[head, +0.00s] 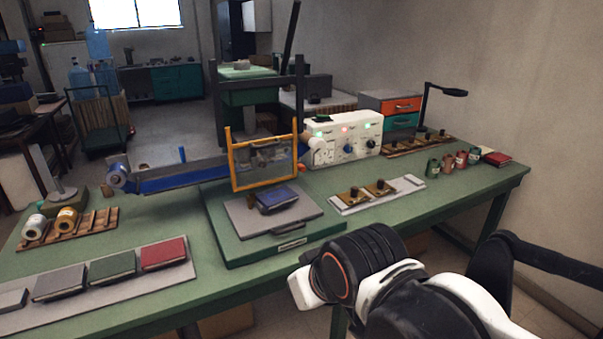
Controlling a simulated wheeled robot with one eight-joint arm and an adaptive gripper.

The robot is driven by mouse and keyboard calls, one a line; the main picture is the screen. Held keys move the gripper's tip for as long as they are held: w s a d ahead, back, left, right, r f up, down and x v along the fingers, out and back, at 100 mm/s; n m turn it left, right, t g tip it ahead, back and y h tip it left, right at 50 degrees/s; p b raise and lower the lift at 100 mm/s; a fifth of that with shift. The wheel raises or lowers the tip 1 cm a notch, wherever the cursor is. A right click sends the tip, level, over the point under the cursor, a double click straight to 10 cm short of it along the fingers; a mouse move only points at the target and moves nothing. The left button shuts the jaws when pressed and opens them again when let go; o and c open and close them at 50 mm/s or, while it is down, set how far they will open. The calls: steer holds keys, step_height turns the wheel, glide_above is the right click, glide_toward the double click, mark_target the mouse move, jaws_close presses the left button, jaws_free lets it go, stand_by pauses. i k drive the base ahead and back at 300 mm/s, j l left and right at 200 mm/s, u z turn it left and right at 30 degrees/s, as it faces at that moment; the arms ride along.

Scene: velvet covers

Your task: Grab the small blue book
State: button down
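A small dark blue book (277,200) lies flat on the grey plate (255,222) of a green press-like base (228,255). The plate has a handle at its front edge. An orange-framed clear guard (234,160) stands upright just behind the book. My arm's black and white links show at the lower right, in front of the table and apart from the book. My gripper is not in view.
Grey, green and red books (163,253) lie on a pale board at the front left. Spools (66,220), a blue conveyor (180,178), a white control box (345,138) and small jars (461,159) stand around the green table (400,208). A red book (497,158) lies at the far right.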

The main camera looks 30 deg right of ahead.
mark_target(273, 198)
steer(key=i+l+u, duration=0.15)
steer(key=l, duration=0.65)
steer(key=i+l+u, duration=0.1)
steer(key=l, duration=0.7)
steer(key=i+l+u, duration=0.15)
steer(key=l, duration=0.65)
steer(key=i+l+u, duration=0.15)
steer(key=l, duration=0.7)
steer(key=i+l+u, duration=0.1)
steer(key=l, duration=0.7)
steer(key=l+u, duration=0.1)
steer(key=l, duration=0.75)
steer(key=i+j, duration=0.15)
steer(key=j, duration=0.2)
